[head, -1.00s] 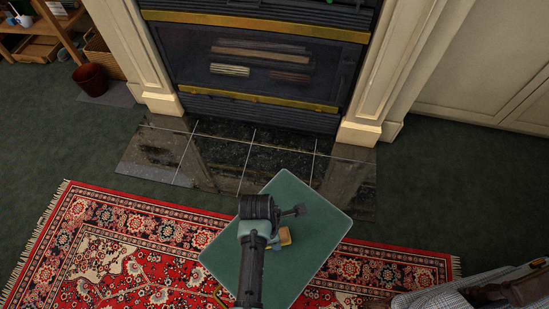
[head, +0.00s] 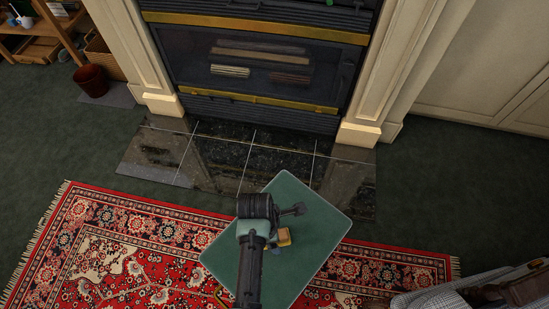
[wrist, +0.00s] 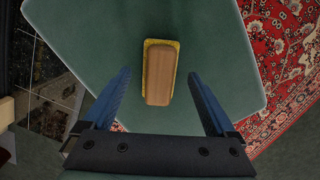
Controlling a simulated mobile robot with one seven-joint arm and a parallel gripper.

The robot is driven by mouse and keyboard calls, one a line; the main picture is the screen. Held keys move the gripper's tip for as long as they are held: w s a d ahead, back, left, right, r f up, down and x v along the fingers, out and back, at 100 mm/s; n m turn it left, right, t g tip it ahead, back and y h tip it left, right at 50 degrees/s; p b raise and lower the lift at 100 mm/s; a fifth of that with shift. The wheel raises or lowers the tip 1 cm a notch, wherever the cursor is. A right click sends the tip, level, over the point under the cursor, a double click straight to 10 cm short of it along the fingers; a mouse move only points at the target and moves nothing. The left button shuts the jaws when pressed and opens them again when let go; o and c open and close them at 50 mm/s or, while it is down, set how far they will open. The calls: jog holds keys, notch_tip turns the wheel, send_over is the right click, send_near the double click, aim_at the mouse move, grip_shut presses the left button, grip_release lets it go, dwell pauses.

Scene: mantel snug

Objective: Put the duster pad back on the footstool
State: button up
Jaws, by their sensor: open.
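The footstool has a flat green top (head: 312,215) with rounded corners, and it also shows in the wrist view (wrist: 215,45). The duster pad, a brown block with a yellow underside, lies on the green top in the wrist view (wrist: 160,75). In the head view the pad (head: 284,237) shows just right of my arm, which hides part of it. My gripper (wrist: 160,100) is open, with one blue finger on each side of the pad's near end in the picture. The fingers stand apart from the pad. I cannot tell their height above it.
A red patterned rug (head: 130,250) lies under and around the footstool. A dark tiled hearth (head: 225,160) and fireplace (head: 260,75) are behind it. A grey-cushioned seat (head: 480,295) is at lower right. A dark red pot (head: 91,80) stands at upper left.

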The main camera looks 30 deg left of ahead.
notch_tip(320, 180, up, 10)
jog(key=s+a+p, duration=0.1)
jog(key=p, duration=0.2)
jog(key=shift+r, duration=0.2)
jog(key=shift+a, duration=0.1)
